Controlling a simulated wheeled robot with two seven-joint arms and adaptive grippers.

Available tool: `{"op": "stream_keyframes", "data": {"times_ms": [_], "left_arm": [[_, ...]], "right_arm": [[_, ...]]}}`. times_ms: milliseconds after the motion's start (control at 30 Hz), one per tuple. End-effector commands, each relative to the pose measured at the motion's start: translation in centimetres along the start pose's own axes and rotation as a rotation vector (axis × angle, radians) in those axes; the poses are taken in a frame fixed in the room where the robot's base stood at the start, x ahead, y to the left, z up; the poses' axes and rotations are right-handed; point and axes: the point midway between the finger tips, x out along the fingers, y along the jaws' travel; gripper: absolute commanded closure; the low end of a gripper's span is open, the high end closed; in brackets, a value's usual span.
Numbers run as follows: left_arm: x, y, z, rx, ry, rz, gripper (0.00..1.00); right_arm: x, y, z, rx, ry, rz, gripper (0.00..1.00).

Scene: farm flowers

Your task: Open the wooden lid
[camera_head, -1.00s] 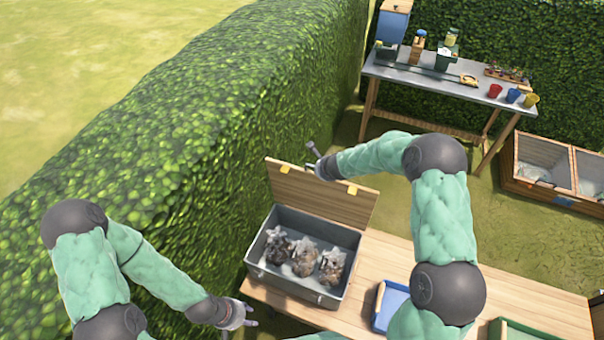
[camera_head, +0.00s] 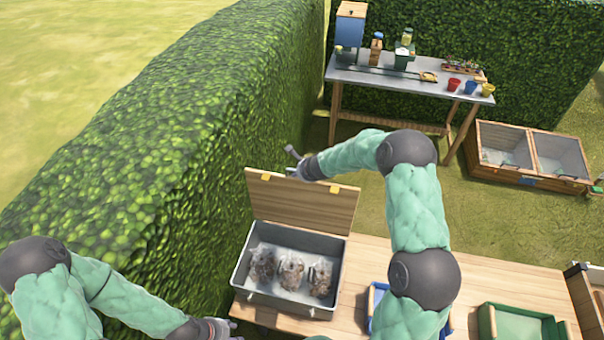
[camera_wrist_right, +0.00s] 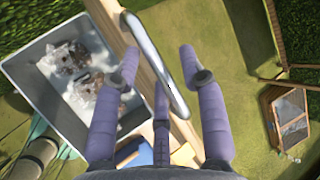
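The wooden lid (camera_head: 300,204) stands raised, close to upright, at the back edge of a grey box (camera_head: 286,299). Two yellow pieces sit on its top edge. The box is open, with 3 clear bags of brown contents inside. My right gripper (camera_head: 295,158) is just above and behind the lid's top edge. In the right wrist view, its fingers (camera_wrist_right: 163,85) are spread apart, with a metal handle (camera_wrist_right: 152,62) beside the lid's edge passing between them. Contact with it is unclear. My left gripper (camera_head: 222,328) is left of the box's front corner, partly cut off; its fingers are unclear.
The box stands on a wooden table (camera_head: 480,268). A blue tray (camera_head: 376,298) and a green tray (camera_head: 522,322) are to its right. A tall hedge (camera_head: 170,150) runs close along the left. A workbench (camera_head: 400,85) stands at the back.

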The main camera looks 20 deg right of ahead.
Motion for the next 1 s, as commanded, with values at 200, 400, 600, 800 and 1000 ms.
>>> {"op": "stream_keyframes", "data": {"times_ms": [200,400,600,800,1000], "left_arm": [[0.0,0.0,0.0,0.0,0.001,0.0,0.6],[0.0,0.0,0.0,0.0,0.001,0.0,0.6],[0.0,0.0,0.0,0.0,0.001,0.0,0.6],[0.0,0.0,0.0,0.0,0.0,0.0,0.6],[0.0,0.0,0.0,0.0,0.001,0.0,0.6]], "right_arm": [[0.1,0.2,-0.1,0.002,0.002,0.004,0.56],[-1.1,0.2,-0.1,0.003,0.002,0.003,0.56],[-4.4,0.1,-0.1,0.001,0.001,0.0,0.56],[-7.8,0.0,0.0,0.001,0.001,0.0,0.56],[-10.4,0.1,0.0,0.002,0.001,0.0,0.56]]}}
